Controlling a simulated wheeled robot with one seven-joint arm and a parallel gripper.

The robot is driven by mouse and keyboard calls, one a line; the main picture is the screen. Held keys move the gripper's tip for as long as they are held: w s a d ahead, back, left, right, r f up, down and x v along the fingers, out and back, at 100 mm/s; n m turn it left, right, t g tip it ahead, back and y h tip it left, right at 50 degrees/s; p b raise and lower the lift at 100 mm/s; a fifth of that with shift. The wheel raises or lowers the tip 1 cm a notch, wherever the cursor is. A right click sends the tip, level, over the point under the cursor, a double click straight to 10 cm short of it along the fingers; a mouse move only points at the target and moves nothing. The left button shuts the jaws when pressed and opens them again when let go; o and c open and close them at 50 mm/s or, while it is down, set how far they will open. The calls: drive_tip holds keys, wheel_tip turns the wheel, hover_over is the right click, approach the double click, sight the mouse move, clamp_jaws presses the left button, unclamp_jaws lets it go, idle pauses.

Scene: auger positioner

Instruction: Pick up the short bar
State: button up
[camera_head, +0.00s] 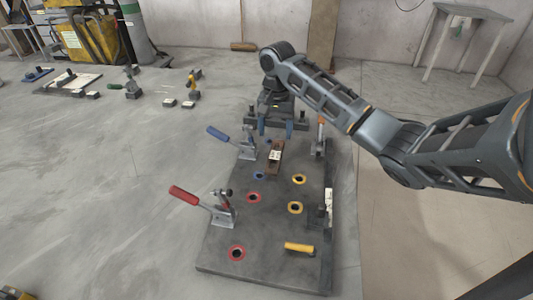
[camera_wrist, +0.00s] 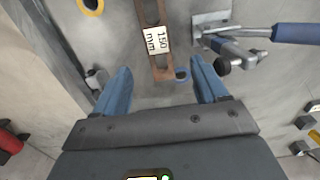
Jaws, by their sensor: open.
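The short bar is a brown, rust-coloured bar (camera_head: 275,161) with a white label, lying on the dark fixture plate (camera_head: 225,252). In the wrist view the bar (camera_wrist: 143,12) runs down from the top edge, and its label reads 150 mm. My gripper (camera_head: 276,129) is open and empty at the far end of the plate, with its blue fingers pointing down. In the wrist view the bar's near end shows between the fingertips of my gripper (camera_wrist: 160,72), with a gap on both sides. The height of the fingers above the bar is hard to tell.
A yellow handle (camera_head: 299,247) lies at the plate's near end. Coloured rings mark several holes. In the wrist view the blue-handled clamp (camera_wrist: 296,34) is close on the right.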

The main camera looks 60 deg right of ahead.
sight(275, 155)
drive_tip(key=shift+f, duration=1.35)
drive_tip(key=f, duration=0.2)
drive_tip(key=f+p, duration=0.1)
drive_tip(key=f, duration=0.1)
drive_tip(key=shift+s+a, duration=0.3)
drive_tip(key=shift+a, duration=0.1)
drive_tip(key=shift+f, duration=0.55)
clamp_jaws()
